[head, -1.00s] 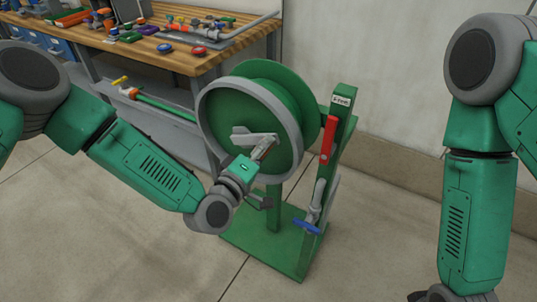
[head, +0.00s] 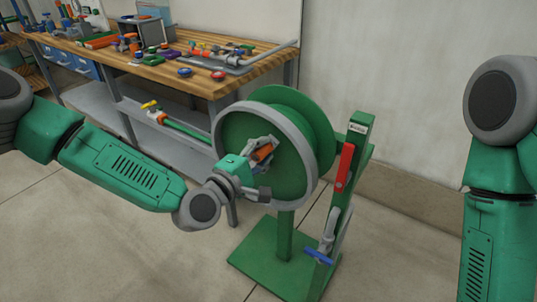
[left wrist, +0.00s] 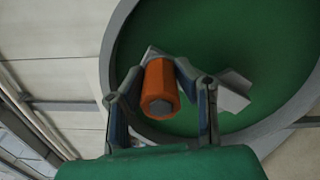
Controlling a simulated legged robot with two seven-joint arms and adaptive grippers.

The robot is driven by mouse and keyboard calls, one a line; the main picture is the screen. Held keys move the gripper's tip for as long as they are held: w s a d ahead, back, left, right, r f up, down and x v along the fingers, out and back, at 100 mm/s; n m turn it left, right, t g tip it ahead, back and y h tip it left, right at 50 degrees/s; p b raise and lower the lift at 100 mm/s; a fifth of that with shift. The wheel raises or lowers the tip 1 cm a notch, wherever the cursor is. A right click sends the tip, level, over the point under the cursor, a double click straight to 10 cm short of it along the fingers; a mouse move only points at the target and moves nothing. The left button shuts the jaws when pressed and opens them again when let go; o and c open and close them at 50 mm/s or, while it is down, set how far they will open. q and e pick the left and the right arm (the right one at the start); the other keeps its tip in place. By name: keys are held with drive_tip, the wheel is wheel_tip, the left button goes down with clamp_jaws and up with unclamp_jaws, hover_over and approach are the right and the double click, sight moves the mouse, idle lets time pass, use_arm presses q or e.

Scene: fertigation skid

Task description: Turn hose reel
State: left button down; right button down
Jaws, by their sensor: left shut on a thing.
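The hose reel (head: 238,128) is a green drum with a grey rim on a green stand (head: 285,235). It also shows in the left wrist view (left wrist: 240,40). An orange crank handle (left wrist: 160,85) sticks out from the drum's face, with a grey crank arm (left wrist: 232,92) beside it. My left gripper (head: 262,150) is shut on the orange handle, its fingers on either side of it in the left wrist view. My right arm hangs at the right edge of the head view, and its gripper is out of the frame.
A wooden workbench (head: 235,82) with valves and fittings stands behind on the left. A red lever (head: 345,165) and a blue-handled valve (head: 318,257) are on the stand's post, right of the drum. The floor in front is clear.

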use_arm(q)
drive_tip(key=shift+w+a, duration=0.2)
drive_tip(key=shift+a, duration=0.25)
drive_tip(key=c, duration=1.3)
unclamp_jaws()
drive_tip(key=shift+o, duration=0.2)
drive_tip(key=shift+s+a, duration=0.1)
drive_tip(key=shift+s, duration=0.05)
drive_tip(key=v, duration=1.2)
